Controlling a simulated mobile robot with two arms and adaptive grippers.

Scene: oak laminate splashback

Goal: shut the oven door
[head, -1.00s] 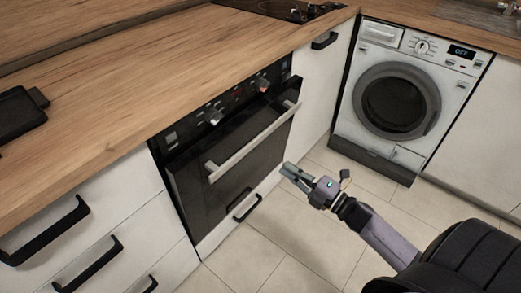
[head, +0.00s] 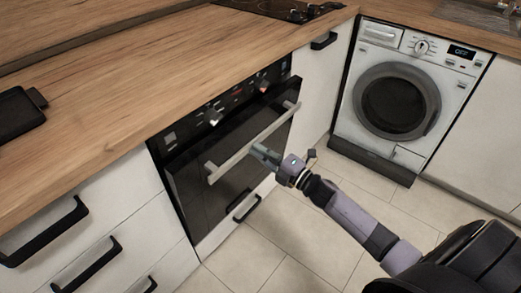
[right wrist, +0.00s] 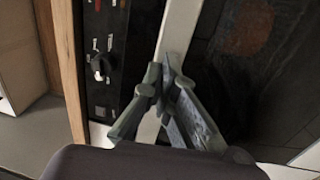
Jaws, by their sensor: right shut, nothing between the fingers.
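The oven door (head: 225,188) is a dark glass panel under the counter in the head view. My left gripper is not in view.
The oven control panel with knobs (head: 215,115) is above the door. A wooden counter (head: 130,85) lies over it. White drawers (head: 85,225) stand at left, and a washing machine (head: 395,100) at right. The tiled floor (head: 270,250) before the oven is clear.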

